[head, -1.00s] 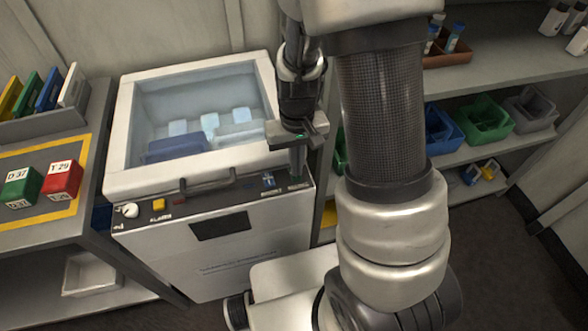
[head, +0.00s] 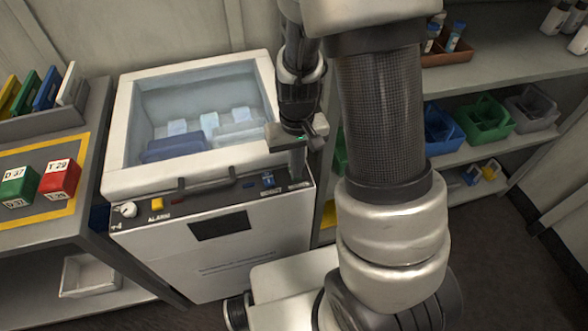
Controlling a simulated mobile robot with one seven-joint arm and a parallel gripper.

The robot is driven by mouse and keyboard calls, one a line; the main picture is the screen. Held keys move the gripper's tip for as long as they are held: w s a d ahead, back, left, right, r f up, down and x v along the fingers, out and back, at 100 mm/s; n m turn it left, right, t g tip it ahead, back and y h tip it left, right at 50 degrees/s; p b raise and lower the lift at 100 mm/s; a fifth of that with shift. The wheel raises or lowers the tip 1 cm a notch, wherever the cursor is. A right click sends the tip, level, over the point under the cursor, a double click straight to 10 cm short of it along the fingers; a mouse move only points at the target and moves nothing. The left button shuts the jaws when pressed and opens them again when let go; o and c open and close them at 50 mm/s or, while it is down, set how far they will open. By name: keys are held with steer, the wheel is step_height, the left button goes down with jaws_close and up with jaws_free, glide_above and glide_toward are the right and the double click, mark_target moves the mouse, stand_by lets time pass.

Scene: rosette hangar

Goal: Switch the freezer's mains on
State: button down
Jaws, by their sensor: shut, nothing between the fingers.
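The white chest freezer (head: 207,255) stands at centre left, with a glass lid over blue and pale packs. A dark control panel runs along its front top edge. A small blue switch (head: 268,180) sits near the panel's right end. My gripper (head: 297,176) points down, shut and empty, at that right end, just right of the blue switch. It hides part of the panel there; whether it touches anything I cannot tell.
A workbench (head: 80,215) at left holds a green block (head: 18,186), a red block (head: 59,179) and upright coloured folders. Shelves at right hold a blue bin (head: 440,128), a green bin (head: 485,120) and bottles. Dark floor is free at lower right.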

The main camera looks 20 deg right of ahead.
steer(key=shift+f, duration=0.15)
step_height(320, 180, up, 7)
steer(key=p, duration=0.5)
stand_by(0.4)
stand_by(0.4)
steer(key=s+r+t+p, duration=0.2)
steer(key=s+r+p, duration=0.1)
steer(key=r, duration=0.8)
steer(key=s+r+t+p, duration=0.1)
steer(key=s+r, duration=0.4)
steer(key=r, duration=0.6)
steer(key=s+r+t+p, duration=0.2)
steer(key=s+r+p, duration=0.1)
steer(key=r, duration=0.8)
steer(key=shift+s+r+t+p, duration=0.3)
steer(key=shift+s+r+p, duration=0.1)
steer(key=shift+p, duration=0.4)
